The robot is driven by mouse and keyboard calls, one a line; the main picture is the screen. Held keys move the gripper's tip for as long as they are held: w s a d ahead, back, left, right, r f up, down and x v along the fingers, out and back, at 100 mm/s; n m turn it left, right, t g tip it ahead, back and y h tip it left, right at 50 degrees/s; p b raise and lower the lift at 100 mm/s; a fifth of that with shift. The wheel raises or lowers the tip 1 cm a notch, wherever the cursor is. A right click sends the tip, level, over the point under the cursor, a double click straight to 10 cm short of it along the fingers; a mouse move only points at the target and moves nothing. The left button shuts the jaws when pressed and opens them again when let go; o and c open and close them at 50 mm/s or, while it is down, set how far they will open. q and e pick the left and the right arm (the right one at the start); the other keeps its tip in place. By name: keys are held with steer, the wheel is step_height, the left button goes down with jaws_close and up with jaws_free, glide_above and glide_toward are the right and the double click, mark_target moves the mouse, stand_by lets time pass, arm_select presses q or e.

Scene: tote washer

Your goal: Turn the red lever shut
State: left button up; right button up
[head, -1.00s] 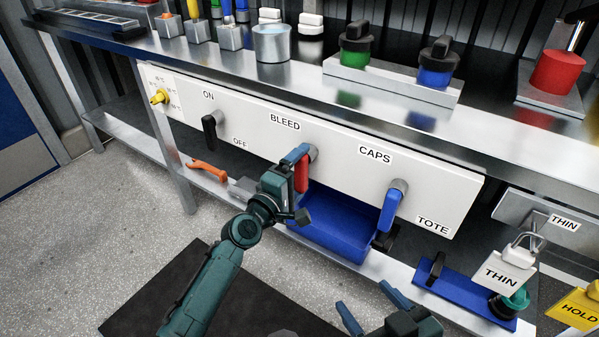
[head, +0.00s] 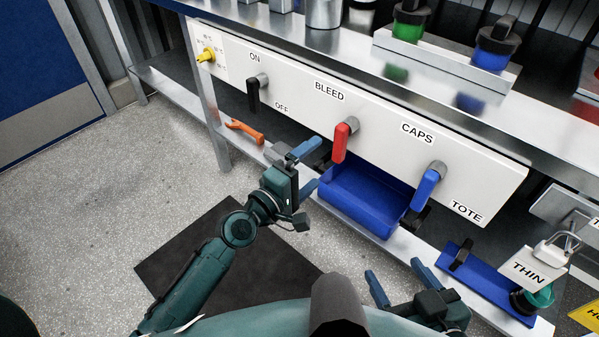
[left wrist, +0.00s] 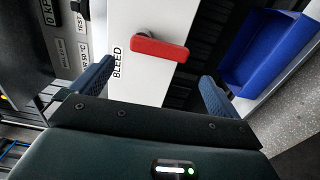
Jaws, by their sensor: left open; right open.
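The red lever (head: 341,142) hangs from a grey pivot on the white panel (head: 290,119), below the BLEED label. It points down, leaning slightly to the left at its lower end. My left gripper (head: 311,166) is open and empty, to the left of and below the lever, apart from it. In the left wrist view the red lever (left wrist: 159,48) lies ahead of the open fingers (left wrist: 158,90), with nothing between them. My right gripper (head: 398,281) is open and empty at the bottom of the head view, well below the panel.
A black lever (head: 254,93) is left of the red one and a blue lever (head: 426,187) right of it. A blue bin (head: 360,202) sits below on the shelf, with an orange-handled tool (head: 246,131) to the left. Floor in front is open.

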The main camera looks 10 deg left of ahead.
arm_select(q)
steer(key=shift+v, duration=1.7)
